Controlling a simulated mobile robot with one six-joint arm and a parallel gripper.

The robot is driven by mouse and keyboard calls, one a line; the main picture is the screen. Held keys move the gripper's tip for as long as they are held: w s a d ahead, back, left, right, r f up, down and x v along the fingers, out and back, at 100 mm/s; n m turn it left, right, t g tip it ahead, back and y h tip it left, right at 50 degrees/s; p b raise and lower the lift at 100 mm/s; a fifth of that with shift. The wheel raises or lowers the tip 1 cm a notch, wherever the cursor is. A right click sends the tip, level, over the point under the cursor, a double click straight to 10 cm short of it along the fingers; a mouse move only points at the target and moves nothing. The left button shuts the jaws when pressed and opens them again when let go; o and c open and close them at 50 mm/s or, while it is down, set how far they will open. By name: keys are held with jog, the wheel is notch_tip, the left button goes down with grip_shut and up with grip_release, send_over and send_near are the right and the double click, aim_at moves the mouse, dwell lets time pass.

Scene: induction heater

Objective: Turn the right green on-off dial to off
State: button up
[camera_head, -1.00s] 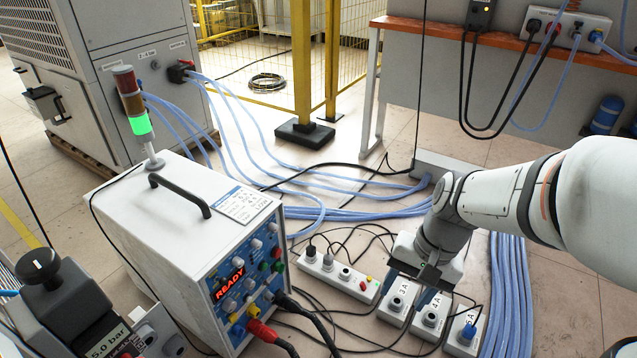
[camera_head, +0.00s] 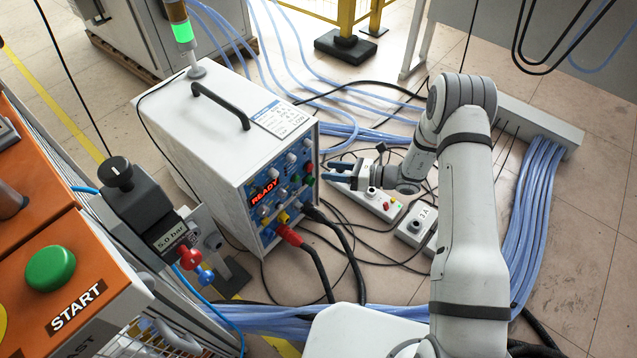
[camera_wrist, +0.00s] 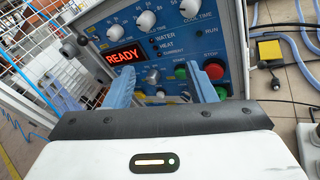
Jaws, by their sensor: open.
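The white heater box has a blue control panel (camera_head: 282,195) with white dials, coloured controls and a red READY display (camera_head: 265,187). A green round control (camera_wrist: 181,72) shows between my fingers in the wrist view, right of the READY display. A red control (camera_wrist: 213,71) labelled STOP is partly behind my right finger. I cannot tell which green control is the right on-off dial or how it is turned. My gripper (camera_head: 326,170) is open and empty, facing the panel from its right side; it also shows in the wrist view (camera_wrist: 167,72).
Red and black cables leave the panel's lower front. A white socket strip (camera_head: 380,200) and a grey socket box (camera_head: 414,226) lie on the floor below my arm. An orange START station (camera_head: 60,285) stands at left. Blue hoses (camera_head: 540,220) run at right.

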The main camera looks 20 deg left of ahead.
aim_at(311, 181)
notch_tip(311, 181, down, 16)
jog(key=w+m+t+p, duration=0.1)
jog(key=m+t+p, duration=0.1)
jog(key=m+t, duration=0.7)
jog(key=w+a+m+g+b, duration=0.1)
jog(key=w+a+b, duration=0.1)
jog(key=a, duration=0.4)
jog(key=shift+w+a+r+b, duration=0.15)
jog(key=shift+w+a+b, duration=0.2)
jog(key=shift+w, duration=0.35)
jog(key=shift+c, duration=0.3)
